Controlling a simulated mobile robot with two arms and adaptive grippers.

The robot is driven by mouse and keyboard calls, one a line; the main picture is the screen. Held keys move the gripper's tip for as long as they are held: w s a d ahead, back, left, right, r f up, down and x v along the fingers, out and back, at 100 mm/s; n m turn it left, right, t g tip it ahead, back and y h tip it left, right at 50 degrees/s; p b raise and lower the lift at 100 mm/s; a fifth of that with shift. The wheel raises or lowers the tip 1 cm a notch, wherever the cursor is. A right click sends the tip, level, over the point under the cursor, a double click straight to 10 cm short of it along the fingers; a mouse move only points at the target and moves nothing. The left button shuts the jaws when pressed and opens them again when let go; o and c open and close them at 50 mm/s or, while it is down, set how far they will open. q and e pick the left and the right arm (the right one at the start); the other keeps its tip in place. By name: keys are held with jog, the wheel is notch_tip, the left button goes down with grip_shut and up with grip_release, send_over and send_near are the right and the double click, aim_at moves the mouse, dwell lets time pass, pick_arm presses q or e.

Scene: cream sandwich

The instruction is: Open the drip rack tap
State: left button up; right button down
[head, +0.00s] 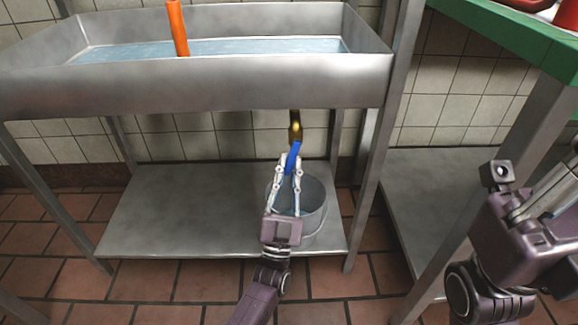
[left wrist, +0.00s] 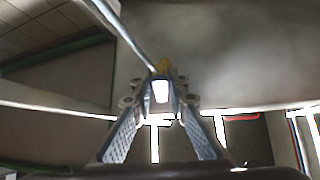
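The drip rack tap (head: 295,127) is a brass fitting hanging below the metal basin, with a blue handle (head: 293,153) pointing down. My left gripper (head: 289,165) reaches up from below, its two fingers closed around the handle's lower part. In the left wrist view the fingertips (left wrist: 161,98) meet either side of the handle (left wrist: 161,89), which looks pale there. The brass (left wrist: 164,66) shows just beyond it. My right arm is at the right edge of the head view; its gripper (head: 548,200) is only partly visible and its fingertips are cut off.
The drip rack basin (head: 200,88) holds bluish liquid, with an orange stick (head: 178,28) standing in it. A grey metal bucket (head: 316,210) stands on the lower shelf (head: 180,205) below the tap, behind my left gripper. A green-topped table (head: 510,38) is at the right.

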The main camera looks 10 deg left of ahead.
pick_arm(q)
jog(key=o, duration=0.3)
jog(key=v, duration=0.7)
jog(key=shift+s+f, duration=0.15)
jog(key=shift+s, duration=0.05)
dwell(0.3)
